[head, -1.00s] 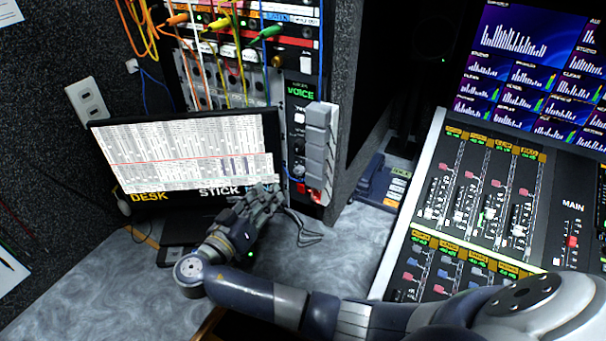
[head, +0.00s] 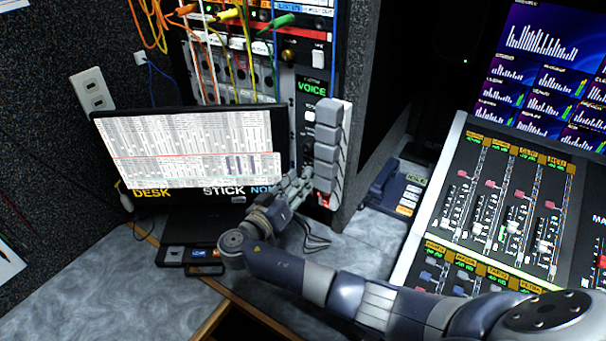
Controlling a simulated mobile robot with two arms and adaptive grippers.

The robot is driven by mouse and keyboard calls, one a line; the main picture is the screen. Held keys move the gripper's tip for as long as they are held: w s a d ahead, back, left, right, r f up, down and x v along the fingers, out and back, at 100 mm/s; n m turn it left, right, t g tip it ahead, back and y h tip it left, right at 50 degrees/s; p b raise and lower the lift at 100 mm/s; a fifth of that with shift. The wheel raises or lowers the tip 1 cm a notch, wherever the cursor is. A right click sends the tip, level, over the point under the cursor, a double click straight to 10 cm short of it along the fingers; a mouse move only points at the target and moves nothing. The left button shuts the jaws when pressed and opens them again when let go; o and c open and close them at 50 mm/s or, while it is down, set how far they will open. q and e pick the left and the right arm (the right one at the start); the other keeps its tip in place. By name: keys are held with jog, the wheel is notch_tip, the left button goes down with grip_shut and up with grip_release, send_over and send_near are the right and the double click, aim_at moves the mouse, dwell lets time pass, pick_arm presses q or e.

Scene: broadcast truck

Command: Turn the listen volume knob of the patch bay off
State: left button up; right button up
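The patch bay rack (head: 237,92) stands at the back with orange, yellow, white and green cables plugged in. A brass-coloured knob (head: 289,56) sits on its upper right. A narrow panel labelled VOICE (head: 311,88) is below it, with a white button and dark controls partly hidden. I cannot read which control is the listen volume knob. My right gripper (head: 302,184) is in front of the panel's lower part, beside the right edge of the monitor. Its fingers overlap in this view, so I cannot tell whether they are open or touching anything. My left gripper is out of view.
A monitor (head: 190,150) stands left of the gripper. A grey segmented block (head: 329,150) juts out right of the panel, close to the fingers. A blue desk device (head: 393,190) and a mixing console (head: 465,215) are to the right. Small cards lie on the desk (head: 110,275).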

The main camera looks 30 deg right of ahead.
jog(key=shift+x, duration=1.35)
grip_shut()
